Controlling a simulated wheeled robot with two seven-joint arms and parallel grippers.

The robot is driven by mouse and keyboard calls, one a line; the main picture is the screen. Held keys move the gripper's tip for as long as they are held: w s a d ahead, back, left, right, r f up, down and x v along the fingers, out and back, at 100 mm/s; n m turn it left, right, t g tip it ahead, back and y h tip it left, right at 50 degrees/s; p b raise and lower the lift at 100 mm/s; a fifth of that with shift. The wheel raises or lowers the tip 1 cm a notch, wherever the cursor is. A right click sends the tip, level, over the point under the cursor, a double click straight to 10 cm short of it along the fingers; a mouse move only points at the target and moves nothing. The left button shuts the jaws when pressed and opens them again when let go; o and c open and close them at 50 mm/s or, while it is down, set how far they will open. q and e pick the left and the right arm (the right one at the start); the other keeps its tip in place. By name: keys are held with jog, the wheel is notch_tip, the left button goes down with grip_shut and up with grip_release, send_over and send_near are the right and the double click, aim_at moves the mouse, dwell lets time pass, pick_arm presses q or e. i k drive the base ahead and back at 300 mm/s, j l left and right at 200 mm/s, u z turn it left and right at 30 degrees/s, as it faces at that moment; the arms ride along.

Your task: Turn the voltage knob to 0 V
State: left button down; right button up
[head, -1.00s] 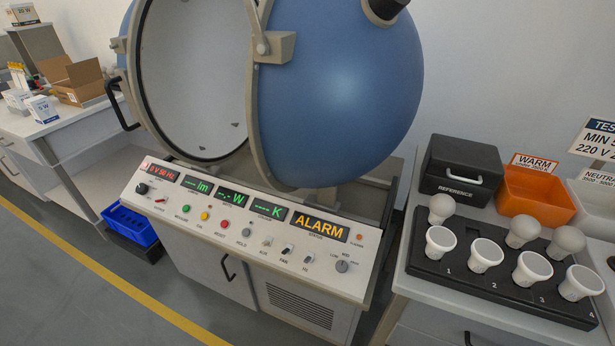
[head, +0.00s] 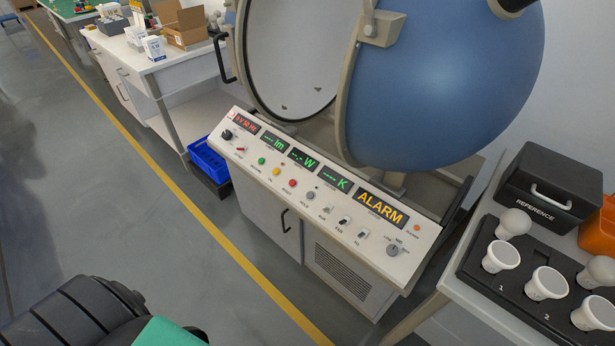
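The control panel (head: 330,200) slopes along the front of the large blue sphere. A black knob (head: 227,134) sits at the panel's left end, just below a red display (head: 246,123) that appears to read 0 V 50 Hz. The knob's exact pointer position is too small to read. A grey knob (head: 392,250) sits at the panel's right end. Neither gripper is in view, and nothing touches the panel. A black ribbed part with a teal piece, likely of my own arm, shows at the lower left.
An orange ALARM display (head: 382,207) is lit. The blue sphere (head: 445,80) stands open above the panel. A bench with a bulb tray (head: 478,262) and black reference case (head: 550,188) is at right. A blue crate (head: 208,160) stands left. The floor in front is clear.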

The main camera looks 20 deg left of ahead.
aim_at(227, 135)
jog(key=u, duration=1.4)
jog(key=k+j, duration=0.05)
